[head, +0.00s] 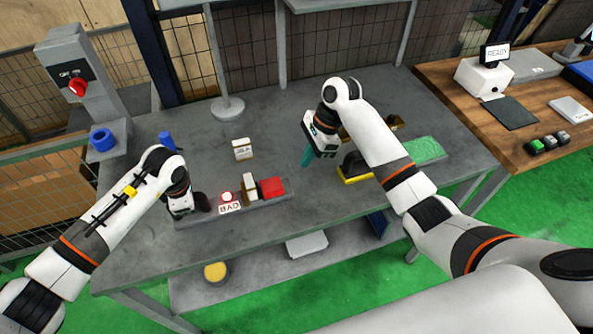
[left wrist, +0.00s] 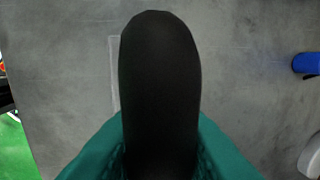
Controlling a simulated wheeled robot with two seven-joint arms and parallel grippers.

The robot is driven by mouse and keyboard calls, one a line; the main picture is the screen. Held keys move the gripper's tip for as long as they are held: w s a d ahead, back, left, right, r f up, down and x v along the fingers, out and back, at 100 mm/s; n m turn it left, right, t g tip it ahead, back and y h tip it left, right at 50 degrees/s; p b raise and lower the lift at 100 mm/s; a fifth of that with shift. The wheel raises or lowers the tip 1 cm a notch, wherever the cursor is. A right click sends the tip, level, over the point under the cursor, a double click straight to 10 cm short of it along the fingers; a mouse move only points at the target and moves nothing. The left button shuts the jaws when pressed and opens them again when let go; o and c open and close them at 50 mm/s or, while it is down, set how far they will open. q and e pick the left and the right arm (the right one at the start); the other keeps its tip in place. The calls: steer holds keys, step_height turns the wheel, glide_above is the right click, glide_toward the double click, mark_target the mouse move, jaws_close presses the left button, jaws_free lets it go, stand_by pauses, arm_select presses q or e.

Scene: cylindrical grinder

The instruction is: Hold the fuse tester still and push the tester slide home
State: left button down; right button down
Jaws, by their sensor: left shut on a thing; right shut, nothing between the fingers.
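The fuse tester is a long grey base (head: 283,195) on the bench, with a red block (head: 272,187) at its right end. A thin white-and-brown upright piece (head: 249,186) stands beside the block, and a red button (head: 227,197) sits further left. My left gripper (head: 193,207) is at the base's left end, its fingertips hidden in the head view. In the left wrist view its teal fingers are shut on a black rounded grip (left wrist: 160,80). My right gripper (head: 307,153) is shut and empty, its teal fingers pointing down above the bench, behind and right of the red block, apart from it.
A white labelled block (head: 242,149) stands behind the tester. A blue cylinder (head: 165,140) is at the back left. A green-topped tray (head: 428,149) and a yellow-and-black item (head: 354,168) lie near my right arm. Bare bench lies between tester and right gripper.

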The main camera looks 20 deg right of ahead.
steer(key=shift+v, duration=1.7)
arm_select(q)
steer(key=c, duration=1.1)
jaws_free()
steer(key=r, duration=0.4)
steer(key=s+r, duration=0.1)
steer(key=r, duration=0.2)
steer(key=s+r, duration=0.1)
steer(key=r, duration=0.3)
steer(key=shift+s+a+r, duration=0.1)
steer(key=shift+s+r, duration=0.05)
steer(key=shift+r, duration=0.2)
arm_select(e)
steer(key=shift+f, duration=0.1)
